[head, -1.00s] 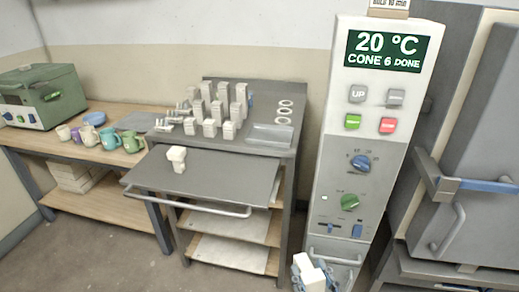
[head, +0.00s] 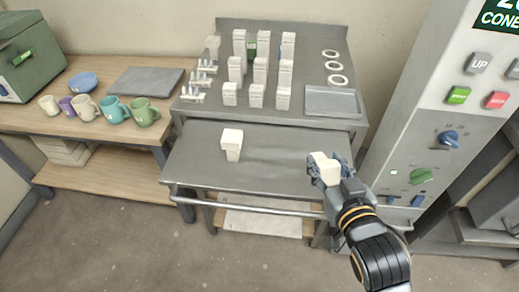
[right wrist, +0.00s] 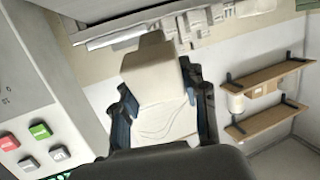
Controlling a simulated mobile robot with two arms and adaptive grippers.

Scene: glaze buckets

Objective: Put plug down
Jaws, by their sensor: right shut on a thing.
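A white plug (head: 327,169) is held in my right gripper (head: 334,172), above the right end of the grey pull-out shelf (head: 270,165). In the right wrist view the plug (right wrist: 150,72) stands between the two dark fingers, its wide block end outward. A similar white plug (head: 232,145) stands upright on the shelf, left of its middle. My left gripper is not in view.
Several white posts (head: 260,70), small stilts (head: 195,90), white rings (head: 338,80) and a grey tray (head: 332,102) stand on the cart top behind the shelf. The kiln control panel (head: 440,130) rises close on the right. Mugs (head: 115,108) line the wooden table at left. The shelf's middle is clear.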

